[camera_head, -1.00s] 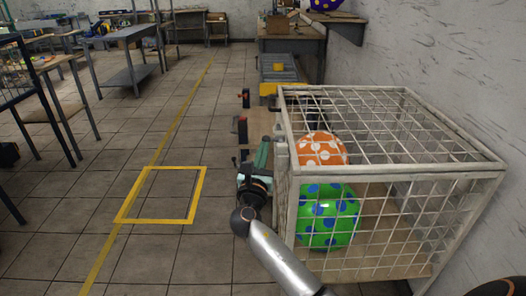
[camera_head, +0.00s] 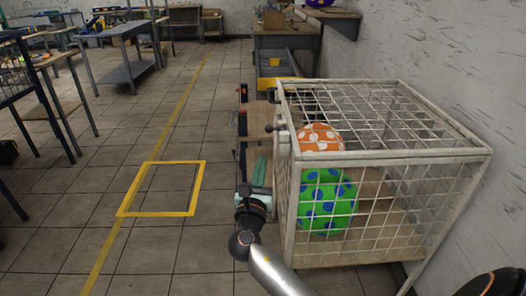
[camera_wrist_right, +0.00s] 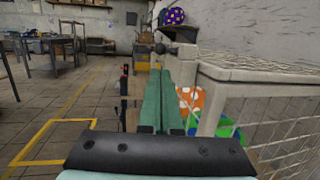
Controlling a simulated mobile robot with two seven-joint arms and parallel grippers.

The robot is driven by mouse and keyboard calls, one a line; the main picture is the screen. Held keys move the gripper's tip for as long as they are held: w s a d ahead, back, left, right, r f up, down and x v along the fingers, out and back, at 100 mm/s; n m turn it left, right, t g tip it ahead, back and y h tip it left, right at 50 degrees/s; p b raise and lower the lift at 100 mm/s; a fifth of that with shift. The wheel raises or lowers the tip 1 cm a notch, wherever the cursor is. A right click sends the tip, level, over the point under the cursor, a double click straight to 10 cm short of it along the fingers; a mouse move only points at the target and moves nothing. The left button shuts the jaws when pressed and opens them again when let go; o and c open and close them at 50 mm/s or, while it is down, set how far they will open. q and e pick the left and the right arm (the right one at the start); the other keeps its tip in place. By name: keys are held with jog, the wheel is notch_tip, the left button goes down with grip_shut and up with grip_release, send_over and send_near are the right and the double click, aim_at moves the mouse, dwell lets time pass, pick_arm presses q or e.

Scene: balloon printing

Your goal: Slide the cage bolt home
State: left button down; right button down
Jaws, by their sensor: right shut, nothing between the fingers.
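The wire cage (camera_head: 385,155) stands on the right, holding an orange balloon with white dots (camera_head: 320,138) and a green balloon with blue dots (camera_head: 328,205). The cage bolt (camera_head: 271,128) shows as a small dark knob at the cage's front-left upright. It also shows in the right wrist view (camera_wrist_right: 160,48), just beyond my fingertips. My right gripper (camera_head: 262,162) is shut and empty, with its green fingers along the cage's left side, below the knob. I cannot tell how far the bolt is slid in. My left gripper is not in view.
A yellow-edged conveyor or bench (camera_head: 275,75) stands behind the cage. Dark posts (camera_head: 242,125) stand left of the knob. A yellow square (camera_head: 160,190) is marked on the open tiled floor at the left. A wall closes off the right.

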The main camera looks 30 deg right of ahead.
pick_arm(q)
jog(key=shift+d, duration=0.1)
pick_arm(e)
jog(key=shift+v, duration=2)
